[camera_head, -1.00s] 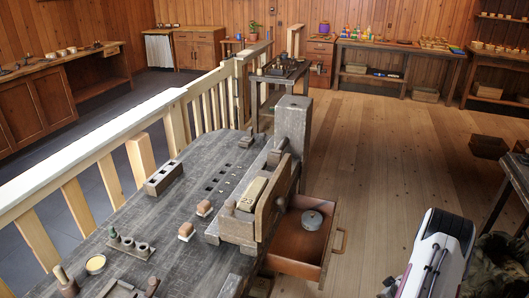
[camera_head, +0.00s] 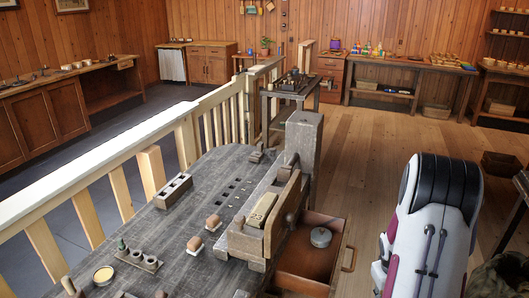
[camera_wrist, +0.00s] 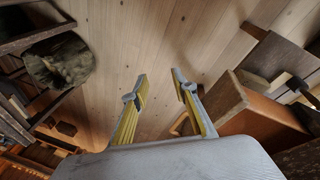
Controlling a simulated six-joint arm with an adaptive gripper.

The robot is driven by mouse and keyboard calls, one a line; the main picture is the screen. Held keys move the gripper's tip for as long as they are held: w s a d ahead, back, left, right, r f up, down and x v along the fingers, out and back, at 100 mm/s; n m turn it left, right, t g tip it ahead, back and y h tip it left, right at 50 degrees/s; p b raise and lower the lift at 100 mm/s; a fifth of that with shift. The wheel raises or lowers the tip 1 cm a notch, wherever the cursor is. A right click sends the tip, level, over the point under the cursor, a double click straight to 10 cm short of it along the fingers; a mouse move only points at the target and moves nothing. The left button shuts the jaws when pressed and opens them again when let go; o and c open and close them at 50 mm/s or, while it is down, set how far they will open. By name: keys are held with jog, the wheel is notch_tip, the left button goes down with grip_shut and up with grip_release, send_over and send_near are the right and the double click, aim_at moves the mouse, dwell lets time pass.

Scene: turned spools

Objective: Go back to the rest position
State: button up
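My gripper (camera_wrist: 161,88) shows in the wrist view with its two yellow-and-grey fingers apart and nothing between them. It points down toward the plank floor, beside the open drawer (camera_wrist: 262,115). The gripper's fingers are not visible in the head view; only a white and black part of my arm shows at the right. In the head view the brown drawer (camera_head: 300,268) stands pulled out from the workbench (camera_head: 150,225). A round grey metal piece (camera_head: 321,237) lies inside the drawer.
The wooden vise-like block (camera_head: 268,215) stands on the bench just left of the drawer. A pale railing (camera_head: 110,165) runs behind the bench. In the wrist view a dark greenish bundle (camera_wrist: 62,60) lies at the left. Open floor (camera_head: 370,150) spreads behind my arm.

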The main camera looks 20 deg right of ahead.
jog(key=s+a+r+n+t+y, duration=0.1)
jog(key=s+a+r, duration=0.3)
jog(key=a+r, duration=0.7)
jog(key=s+a+r+t+y, duration=0.1)
jog(key=s+a+r, duration=0.3)
jog(key=a+r, duration=0.6)
jog(key=s+a+r+n+t, duration=0.1)
jog(key=s+a+r, duration=0.3)
jog(key=a+r, duration=0.7)
jog(key=a+t, duration=0.1)
jog(key=a, duration=0.8)
jog(key=shift+r+n+t+y, duration=0.3)
jog(key=shift+y, duration=0.1)
